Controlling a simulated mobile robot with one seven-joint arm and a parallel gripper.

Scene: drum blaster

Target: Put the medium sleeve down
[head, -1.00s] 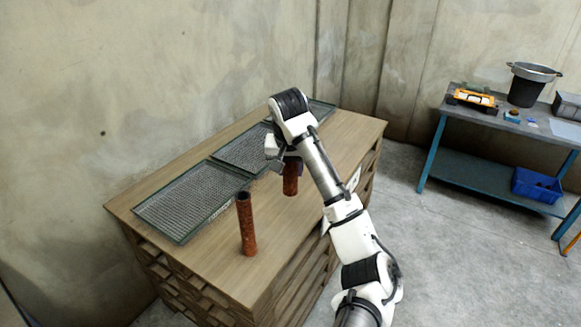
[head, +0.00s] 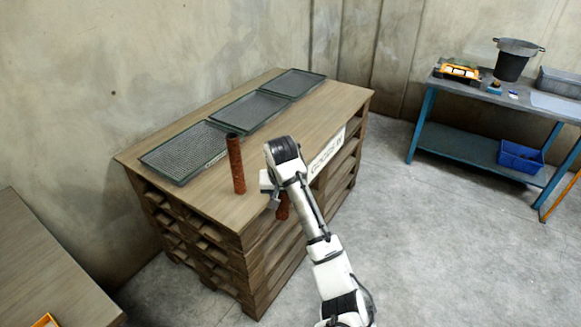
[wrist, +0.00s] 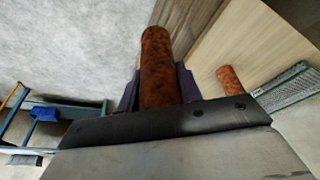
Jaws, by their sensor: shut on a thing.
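My gripper (head: 273,192) is shut on the medium sleeve (head: 283,208), a rusty brown tube. In the head view it is partly hidden by my wrist and appears off the front edge of the wooden pallet stack (head: 200,203). In the wrist view the held sleeve (wrist: 160,65) sits between the dark fingers, with grey floor and the stack's edge behind it. A second rusty sleeve (head: 236,165) stands upright on the stack's top, left of my gripper and apart from it; it also shows in the wrist view (wrist: 231,80).
Three mesh trays (head: 187,152) line the back of the stack's top. A wooden surface (head: 45,265) is at lower left. A blue workbench (head: 455,140) with a black bucket (head: 511,65) stands at right. Open floor (head: 430,240) lies between.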

